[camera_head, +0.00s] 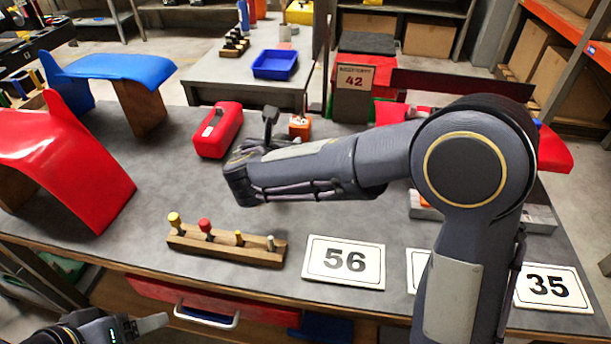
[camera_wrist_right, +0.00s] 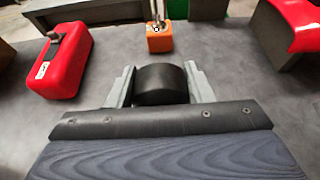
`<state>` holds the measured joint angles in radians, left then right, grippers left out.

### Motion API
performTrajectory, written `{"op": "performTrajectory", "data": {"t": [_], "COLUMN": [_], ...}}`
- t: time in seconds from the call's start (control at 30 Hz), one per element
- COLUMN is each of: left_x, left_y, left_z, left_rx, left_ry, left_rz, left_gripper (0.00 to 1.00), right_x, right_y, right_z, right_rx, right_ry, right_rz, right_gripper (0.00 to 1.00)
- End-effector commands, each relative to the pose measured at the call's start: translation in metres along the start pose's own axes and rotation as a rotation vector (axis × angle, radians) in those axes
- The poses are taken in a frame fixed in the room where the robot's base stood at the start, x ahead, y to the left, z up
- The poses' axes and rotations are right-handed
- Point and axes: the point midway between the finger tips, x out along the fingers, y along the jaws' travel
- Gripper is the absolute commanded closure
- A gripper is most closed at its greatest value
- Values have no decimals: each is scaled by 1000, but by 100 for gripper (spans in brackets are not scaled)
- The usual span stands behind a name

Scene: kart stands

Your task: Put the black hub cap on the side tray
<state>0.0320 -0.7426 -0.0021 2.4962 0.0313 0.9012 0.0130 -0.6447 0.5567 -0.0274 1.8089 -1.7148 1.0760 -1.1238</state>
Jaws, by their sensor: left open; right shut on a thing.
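The black hub cap (camera_wrist_right: 160,85) sits between the two grey fingers of my right gripper in the right wrist view. The gripper (camera_wrist_right: 160,88) is shut on it. In the head view my right arm reaches across the table, and the right gripper (camera_head: 268,130) is between a red toolbox and an orange block, partly hidden by its own wrist. My left gripper (camera_head: 148,324) is at the bottom left, open, partly cut off by the frame, in front of the table. A blue tray (camera_head: 274,65) is on the rear table; I cannot tell if it is the side tray.
The red toolbox (camera_head: 217,130) and orange block (camera_head: 300,127) stand near the right gripper. Red (camera_head: 65,160) and blue (camera_head: 118,68) body panels fill the left. My arm hides part of the right side.

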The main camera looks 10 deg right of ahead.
Motion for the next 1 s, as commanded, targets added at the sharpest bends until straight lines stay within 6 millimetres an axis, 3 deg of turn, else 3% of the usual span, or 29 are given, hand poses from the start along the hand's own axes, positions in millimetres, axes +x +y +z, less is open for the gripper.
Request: {"op": "performTrajectory", "data": {"t": [0.2, 0.4, 0.7, 0.83, 1.0], "left_x": [8, 15, 21, 25, 25], "left_y": [-4, -7, -10, -12, -12], "left_z": [4, 8, 11, 13, 13], "left_rx": [0, 0, 0, 0, 0], "left_ry": [0, 0, 0, 0, 0], "left_rz": [0, 0, 0, 0, 0], "left_gripper": [31, 31, 31, 31, 31], "right_x": [34, 57, 74, 81, 83], "right_y": [-50, -73, -90, -87, -87], "right_z": [-19, -45, -64, -83, -87], "right_rx": [-2, -3, -2, -3, 0], "right_ry": [3, 2, 2, 2, 0], "right_rz": [-4, -1, -2, 1, 2], "right_gripper": [81, 81, 81, 81, 81]}}
